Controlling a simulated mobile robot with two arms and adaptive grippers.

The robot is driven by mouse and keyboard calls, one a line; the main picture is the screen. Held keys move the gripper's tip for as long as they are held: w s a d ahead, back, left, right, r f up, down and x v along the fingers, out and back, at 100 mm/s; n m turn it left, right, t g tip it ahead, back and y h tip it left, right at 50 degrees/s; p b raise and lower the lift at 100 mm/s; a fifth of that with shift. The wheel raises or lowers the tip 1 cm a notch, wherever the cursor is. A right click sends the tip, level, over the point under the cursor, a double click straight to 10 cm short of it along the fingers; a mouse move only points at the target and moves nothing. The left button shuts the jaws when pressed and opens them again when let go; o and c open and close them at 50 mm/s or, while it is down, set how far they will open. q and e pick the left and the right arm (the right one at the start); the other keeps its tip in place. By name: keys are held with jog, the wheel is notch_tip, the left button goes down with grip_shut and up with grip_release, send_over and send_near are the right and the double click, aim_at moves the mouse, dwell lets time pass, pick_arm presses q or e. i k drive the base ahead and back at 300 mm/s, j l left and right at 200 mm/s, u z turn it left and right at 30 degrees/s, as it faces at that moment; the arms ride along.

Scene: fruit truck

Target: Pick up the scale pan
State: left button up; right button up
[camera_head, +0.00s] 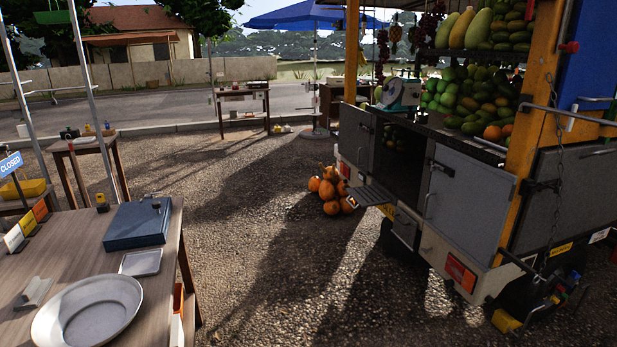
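A wide, shallow, round silver metal pan (88,312), which looks like the scale pan, rests on the wooden table (75,252) at the lower left. Its near edge is close to the bottom of the picture. A pale dial scale (402,93) stands on the truck's counter, and I see no large pan on it. Neither of my grippers is in view, and nothing is touching the pan.
On the same table are a blue-grey flat box (138,224), a small metal tray (141,262) and several coloured cards (27,223). The fruit truck (465,195) stands at the right. Pumpkins (329,189) lie on the ground beside it. Open gravel (260,240) separates table and truck.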

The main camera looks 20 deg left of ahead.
aim_at(91, 311)
jog(key=i+u, duration=0.2)
jog(key=u, duration=0.25)
jog(key=i+u, duration=0.15)
jog(key=u, duration=0.25)
jog(key=i+l+u, duration=0.1)
jog(key=u, duration=0.35)
jog(key=i+l+u, duration=0.2)
jog(key=u, duration=0.2)
jog(key=i+l+u, duration=0.2)
jog(key=u, duration=0.25)
